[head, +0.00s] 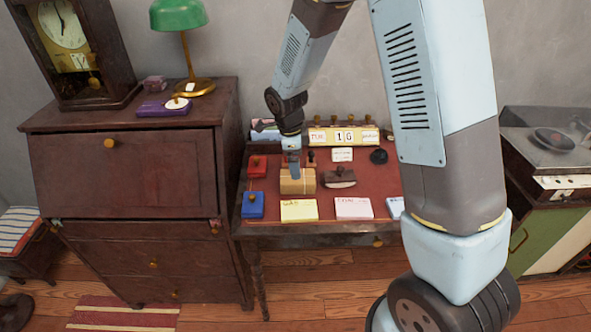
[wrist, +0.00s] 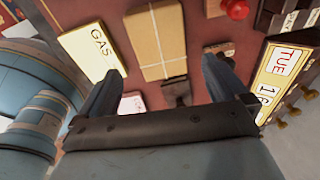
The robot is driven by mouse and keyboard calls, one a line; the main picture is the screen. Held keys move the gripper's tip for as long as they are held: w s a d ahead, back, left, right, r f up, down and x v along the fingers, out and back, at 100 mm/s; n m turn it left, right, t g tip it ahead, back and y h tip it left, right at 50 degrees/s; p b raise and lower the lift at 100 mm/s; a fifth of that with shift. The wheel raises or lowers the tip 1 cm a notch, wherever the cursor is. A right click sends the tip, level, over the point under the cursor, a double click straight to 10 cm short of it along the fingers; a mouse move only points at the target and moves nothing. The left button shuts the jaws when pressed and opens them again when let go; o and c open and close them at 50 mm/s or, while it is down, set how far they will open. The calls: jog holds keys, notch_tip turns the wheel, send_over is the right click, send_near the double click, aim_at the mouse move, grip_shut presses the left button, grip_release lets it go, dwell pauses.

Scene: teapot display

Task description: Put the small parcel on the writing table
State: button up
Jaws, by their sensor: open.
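The small parcel (head: 297,181) is a tan box with string around it. It rests on the red top of the writing table (head: 236,195), near the middle, behind a yellow card. My gripper (head: 292,170) is just above and behind the parcel in the head view, pointing down. In the wrist view my gripper (wrist: 164,68) is open, with its two fingers apart. The parcel (wrist: 157,35) shows between and beyond the fingertips, and nothing is held. I cannot tell how far the fingertips are from the parcel.
A red box (head: 257,166), a blue box (head: 252,205), a yellow card (head: 299,210), a pink card (head: 353,208), a dark blotter (head: 340,178) and a calendar (head: 345,136) surround the parcel. A brown bureau (head: 125,170) stands left, higher than the table.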

jog(key=s+d+r+n+t, duration=0.1)
jog(key=s+d+r+n, duration=0.25)
jog(key=r, duration=0.45)
jog(key=s+d+r+n+y, duration=0.1)
jog(key=s+d+r+n, duration=0.15)
jog(key=d+r, duration=0.35)
jog(key=s+d+r+n+t, duration=0.1)
jog(key=s+d+r+n, duration=0.25)
jog(key=r, duration=0.55)
jog(key=s+d+r+n+t, duration=0.1)
jog(key=s+d+r+n, duration=0.2)
jog(key=s, duration=0.4)
jog(key=s+d+r+n+t, duration=0.1)
jog(key=s+d+r+n, duration=0.2)
jog(key=s+n, duration=0.3)
jog(key=shift+s+r+t, duration=0.2)
jog(key=shift+s+t, duration=0.2)
jog(key=shift+s, duration=0.85)
jog(key=shift+c, duration=0.5)
